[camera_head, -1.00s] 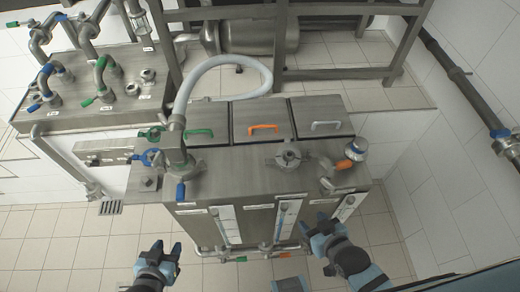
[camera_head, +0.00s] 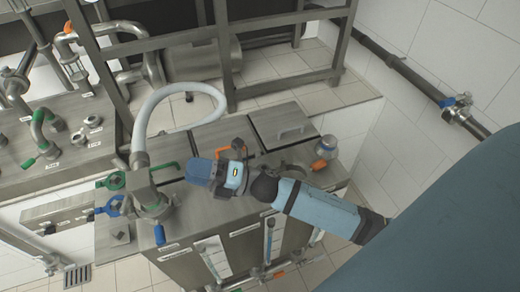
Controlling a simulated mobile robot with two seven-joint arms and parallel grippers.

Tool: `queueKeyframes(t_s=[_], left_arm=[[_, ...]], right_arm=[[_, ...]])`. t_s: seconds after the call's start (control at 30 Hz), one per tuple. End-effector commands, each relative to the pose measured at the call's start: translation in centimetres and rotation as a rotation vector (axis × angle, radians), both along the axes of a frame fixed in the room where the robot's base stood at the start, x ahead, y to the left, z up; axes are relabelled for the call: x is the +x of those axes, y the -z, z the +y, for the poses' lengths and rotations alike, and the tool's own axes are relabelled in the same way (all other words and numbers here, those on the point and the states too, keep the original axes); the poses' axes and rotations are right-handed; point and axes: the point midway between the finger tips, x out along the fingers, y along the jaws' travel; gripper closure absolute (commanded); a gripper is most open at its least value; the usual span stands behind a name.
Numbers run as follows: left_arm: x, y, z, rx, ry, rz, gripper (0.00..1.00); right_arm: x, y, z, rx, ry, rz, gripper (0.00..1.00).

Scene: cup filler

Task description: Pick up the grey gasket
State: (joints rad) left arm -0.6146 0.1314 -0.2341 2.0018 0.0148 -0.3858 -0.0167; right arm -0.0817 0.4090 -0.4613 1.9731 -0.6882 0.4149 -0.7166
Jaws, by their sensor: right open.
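I cannot make out the grey gasket in the head view; it may be hidden or too small to tell. My right gripper (camera_head: 203,174) is over the top of the steel tank unit (camera_head: 195,220), left of the arm that reaches in from the right. It is open, and I see nothing held in it. It is close to the orange lid handle (camera_head: 237,147) and to the right of the hose fitting (camera_head: 148,188). My right arm hides part of the tank top and the clamp fitting there. My left gripper is out of view.
A pale hose (camera_head: 183,88) arches up from the hose fitting. A green handle (camera_head: 165,165) and a grey handle (camera_head: 291,131) stand on lids. A round orange-marked fitting (camera_head: 325,148) is at the right. A steel rail frame (camera_head: 285,20) stands behind.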

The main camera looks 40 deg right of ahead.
Motion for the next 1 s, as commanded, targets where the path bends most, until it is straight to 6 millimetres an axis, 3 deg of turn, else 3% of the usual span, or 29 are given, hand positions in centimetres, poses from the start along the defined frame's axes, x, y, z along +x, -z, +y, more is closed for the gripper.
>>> queueKeyframes(t_s=[0.13,0.27,0.37,0.5,0.7,0.8,0.83,1.0], left_arm=[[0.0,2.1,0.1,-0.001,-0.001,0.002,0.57],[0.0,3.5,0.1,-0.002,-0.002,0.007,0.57],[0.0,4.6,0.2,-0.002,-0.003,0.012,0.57],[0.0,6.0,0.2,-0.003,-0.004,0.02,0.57],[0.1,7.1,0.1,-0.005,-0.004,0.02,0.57],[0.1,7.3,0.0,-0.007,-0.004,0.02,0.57],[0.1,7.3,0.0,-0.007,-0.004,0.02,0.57],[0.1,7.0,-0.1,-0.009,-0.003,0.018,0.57]], right_arm=[[-0.9,-1.3,2.2,-0.397,-0.224,-0.643,0.49],[-1.4,0.4,1.6,-0.717,-0.454,-1.174,0.49],[-0.5,2.5,-1.2,-0.947,-0.676,-1.539,0.49],[2.4,4.2,-7.9,-1.221,-1.07,-1.93,0.49],[6.1,2.7,-17.4,-1.434,-1.614,-2.127,0.49],[6.9,1.7,-19.9,-1.467,-1.77,-2.132,0.49],[7.0,1.6,-20.3,1.462,1.785,2.116,0.49],[7.1,3.0,-21.0,1.439,1.805,2.079,0.49]])
